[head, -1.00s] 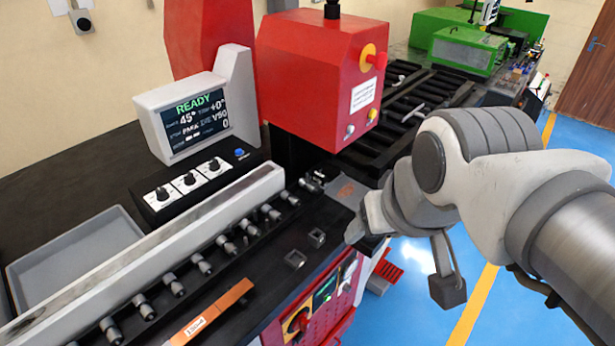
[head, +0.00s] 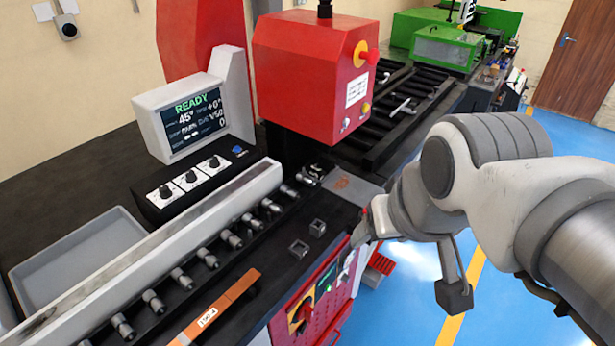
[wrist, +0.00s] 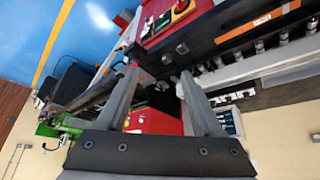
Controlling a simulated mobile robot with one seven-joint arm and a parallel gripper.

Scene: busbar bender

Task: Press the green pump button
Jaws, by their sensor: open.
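The red front control panel (head: 318,298) of the bender carries a small green spot (head: 327,284), next to a red-and-black rotary switch (head: 303,314). I cannot tell whether this spot is the pump button or a lit display. In the wrist view the panel (wrist: 152,38) is upside down at the top, with a small green patch (wrist: 163,21) on it. My gripper (head: 362,232) is beside the machine's front edge, above and right of the panel. In the wrist view its two fingers (wrist: 161,72) are spread apart with nothing between them, pointing toward the machine, apart from the panel.
The red bender head (head: 305,75) with a red stop knob (head: 371,56) stands behind my gripper. A READY screen (head: 195,121), three-knob box (head: 188,180) and orange bar (head: 232,300) are to the left. Blue floor (head: 412,290) is open to the right.

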